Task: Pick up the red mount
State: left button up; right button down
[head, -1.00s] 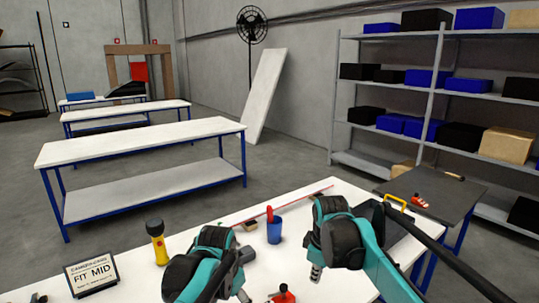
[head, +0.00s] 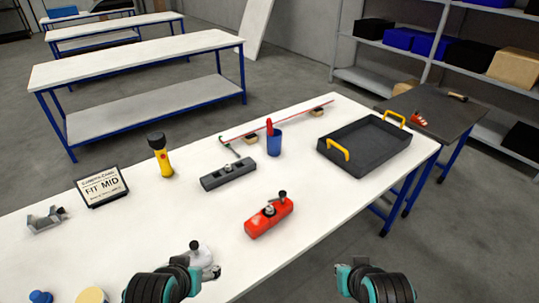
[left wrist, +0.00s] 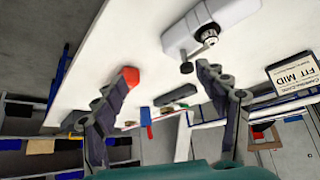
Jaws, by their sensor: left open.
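The red mount (head: 268,216) lies on the white table (head: 330,215) in the middle of the head view, with a dark knob and lever on top. In the left wrist view a bit of red (left wrist: 131,76) shows at the tip of the left-hand finger, mostly hidden. My left gripper (left wrist: 167,70) is open and empty, its fingers apart, with a white mount (left wrist: 215,22) beyond them. In the head view the white mount (head: 200,258) is partly covered by my left arm.
A grey mount (head: 228,176), blue cup (head: 274,143), yellow flashlight (head: 160,156), sign (head: 101,186) and grey bracket (head: 46,219) stand on the table. A black tray (head: 365,145) with yellow handles is at the right. Bare tabletop surrounds the red mount.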

aim_at(259, 223)
jog(key=i+l, duration=0.2)
jog(key=l, duration=0.15)
jog(key=i+l, duration=0.2)
jog(key=l, duration=0.2)
jog(key=i+l+u, duration=0.1)
jog(key=l, duration=0.25)
jog(key=i+l, duration=0.25)
jog(key=l, duration=0.1)
